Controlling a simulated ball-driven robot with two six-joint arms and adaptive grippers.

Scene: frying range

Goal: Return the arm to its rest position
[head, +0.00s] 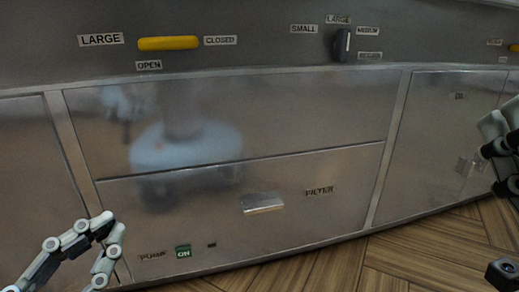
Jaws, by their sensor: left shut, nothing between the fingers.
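My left gripper (111,229) is in the lower left of the head view, in front of the steel front near the PUMP label. Its two pale grey and black fingers come together at the tips and hold nothing. Part of my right gripper (497,133) shows at the right edge, in front of the right-hand steel panel. It is mostly cut off by the picture's edge, so its jaw opening is not clear.
Bare wooden floor (310,268) lies below.

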